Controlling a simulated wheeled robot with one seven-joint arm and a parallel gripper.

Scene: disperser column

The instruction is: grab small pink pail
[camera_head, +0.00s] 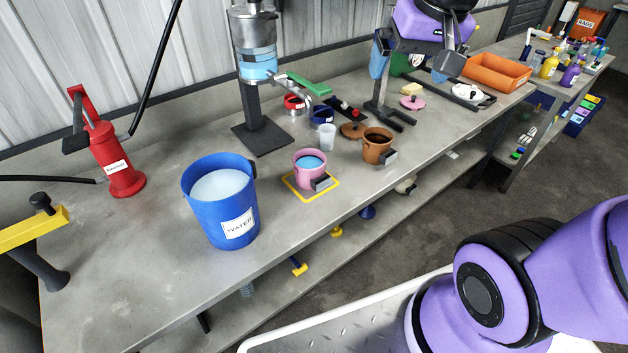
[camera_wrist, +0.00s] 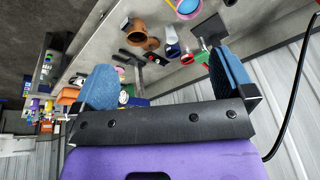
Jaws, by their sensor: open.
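The small pink pail (camera_head: 309,177) stands upright on a yellow-edged square on the grey workbench, with blue contents inside and a grey block on its front right side. It also shows at the top edge of the wrist view (camera_wrist: 188,14), partly cut off. My gripper (camera_head: 412,66) is at the back of the bench, right of the pail and well apart from it. Its two blue fingers are spread wide with nothing held between them, as the wrist view also shows (camera_wrist: 166,75).
A large blue water bucket (camera_head: 220,215) stands left of the pail. A brown pot (camera_head: 377,150) and a clear cup (camera_head: 328,138) stand close to its right and behind. The disperser column (camera_head: 256,110) rises behind it. An orange tray (camera_head: 497,73) lies far right.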

